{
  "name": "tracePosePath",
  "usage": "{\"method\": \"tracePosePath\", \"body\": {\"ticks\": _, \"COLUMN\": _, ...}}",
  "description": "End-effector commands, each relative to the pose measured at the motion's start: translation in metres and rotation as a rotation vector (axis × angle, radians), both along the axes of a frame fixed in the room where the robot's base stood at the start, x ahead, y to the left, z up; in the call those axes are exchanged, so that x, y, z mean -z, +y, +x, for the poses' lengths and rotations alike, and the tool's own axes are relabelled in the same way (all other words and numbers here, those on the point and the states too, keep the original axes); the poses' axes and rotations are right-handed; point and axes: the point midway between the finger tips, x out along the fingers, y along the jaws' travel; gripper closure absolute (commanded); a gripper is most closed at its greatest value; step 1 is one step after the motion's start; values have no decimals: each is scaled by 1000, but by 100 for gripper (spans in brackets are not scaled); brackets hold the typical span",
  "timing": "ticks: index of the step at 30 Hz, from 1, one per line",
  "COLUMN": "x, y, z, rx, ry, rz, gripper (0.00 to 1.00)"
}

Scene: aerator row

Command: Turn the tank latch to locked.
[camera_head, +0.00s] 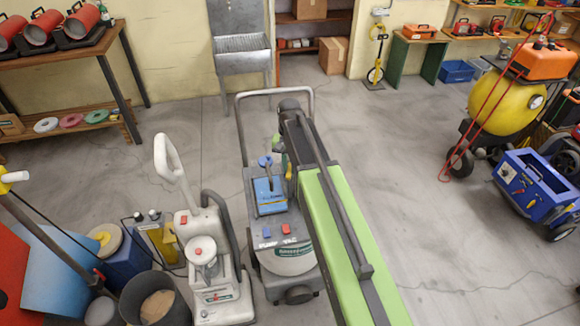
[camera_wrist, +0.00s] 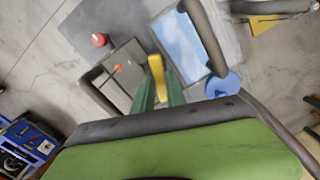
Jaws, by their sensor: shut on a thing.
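The yellow latch (camera_wrist: 157,76) is an upright-looking lever on the grey pump vac (camera_head: 262,222), beside its blue panel (camera_head: 269,194). In the wrist view, my gripper (camera_wrist: 160,88) has its two green fingers on either side of the latch, shut on it. The blue panel also shows in the wrist view (camera_wrist: 181,50), to the right of the latch. In the head view, a little of the yellow latch (camera_head: 289,173) shows at the machine's right side; my arm hides most of it. Any lock marking cannot be made out.
A white upright cleaner (camera_head: 208,262) stands close left. Open floor (camera_head: 400,150) lies to the right.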

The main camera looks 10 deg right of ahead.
Motion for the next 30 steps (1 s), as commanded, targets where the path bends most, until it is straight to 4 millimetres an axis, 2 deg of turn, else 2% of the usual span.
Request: {"method": "tracePosePath", "body": {"ticks": 30, "x": 0, "y": -1, "z": 0, "rx": 945, "ry": 0, "rz": -1, "gripper": 100}}
